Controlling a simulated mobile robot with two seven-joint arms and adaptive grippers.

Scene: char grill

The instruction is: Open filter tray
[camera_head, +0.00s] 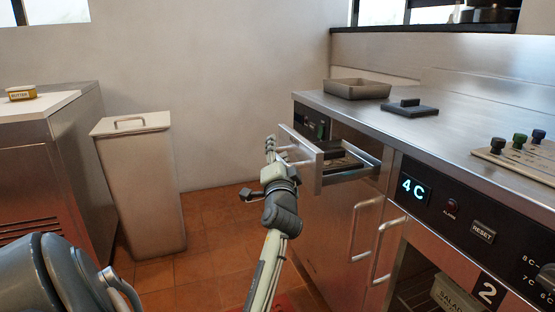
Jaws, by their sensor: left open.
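The filter tray (312,160) is a metal drawer in the front of the steel counter. It stands pulled out, with its front panel well clear of the counter face and dark items visible inside it. My left gripper (271,150) is at the outer side of the tray's front panel, by its handle. Its fingers are open and look small here. I cannot tell whether they touch the handle. My right gripper is not in view.
Cabinet doors with vertical handles (364,228) lie below the tray. A metal pan (357,88) and a dark press (409,108) sit on the counter. A lidded bin (143,185) stands at the left by a steel cabinet (62,165). Tiled floor (215,215) is free between.

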